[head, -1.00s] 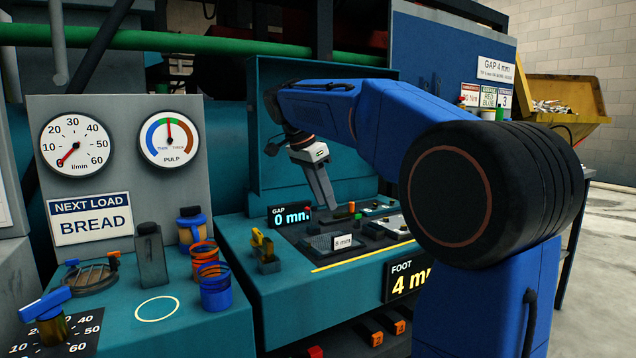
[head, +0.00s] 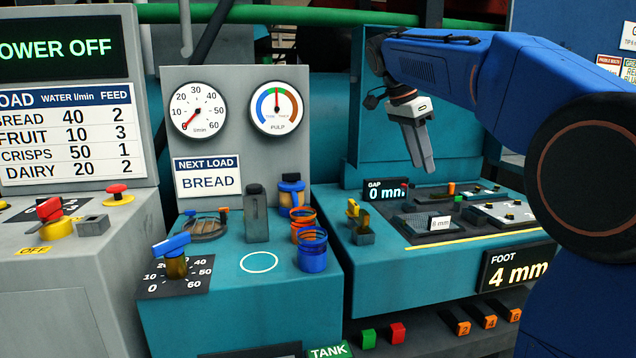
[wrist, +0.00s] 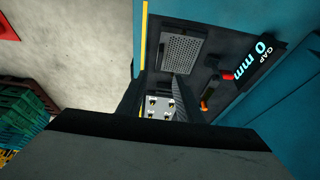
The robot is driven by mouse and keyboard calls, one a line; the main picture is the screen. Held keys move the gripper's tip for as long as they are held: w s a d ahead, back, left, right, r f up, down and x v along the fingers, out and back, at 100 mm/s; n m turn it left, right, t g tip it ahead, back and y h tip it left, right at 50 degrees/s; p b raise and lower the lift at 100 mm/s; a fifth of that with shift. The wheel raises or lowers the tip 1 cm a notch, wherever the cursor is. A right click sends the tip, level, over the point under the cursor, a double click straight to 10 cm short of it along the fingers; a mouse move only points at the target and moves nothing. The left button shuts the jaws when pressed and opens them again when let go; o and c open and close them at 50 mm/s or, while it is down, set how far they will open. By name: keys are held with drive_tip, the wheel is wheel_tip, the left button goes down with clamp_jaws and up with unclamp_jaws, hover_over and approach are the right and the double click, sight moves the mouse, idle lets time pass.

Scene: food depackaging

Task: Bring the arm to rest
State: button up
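My blue arm (head: 445,62) reaches in from the right in the head view, bent at a large black joint. My gripper (head: 428,170) hangs down, tilted, in the air above the teal bench with the gap display (head: 385,191). Its fingers lie close together in this view, and I cannot tell whether they are parted. Nothing shows held in it. In the wrist view a dark grey body fills the bottom, and the gap display (wrist: 253,60) reading 0 mm is at the upper right.
The far-left screen (head: 55,47) reads POWER OFF. A teal panel stands behind the gripper.

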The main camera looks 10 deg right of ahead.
drive_tip(key=s+a+f+n+t+y, duration=0.1)
drive_tip(key=s+a+f+n, duration=0.2)
drive_tip(key=s+f+n, duration=0.3)
drive_tip(key=s+a+f+n+t+y, duration=0.2)
drive_tip(key=s+f+n, duration=0.3)
drive_tip(key=s+f, duration=0.9)
drive_tip(key=s+a+f+n+t+y, duration=0.1)
drive_tip(key=s+a+f+n, duration=0.3)
drive_tip(key=s+f, duration=0.6)
drive_tip(key=f+n, duration=0.1)
drive_tip(key=n, duration=0.1)
drive_tip(key=shift+n+t+y, duration=0.3)
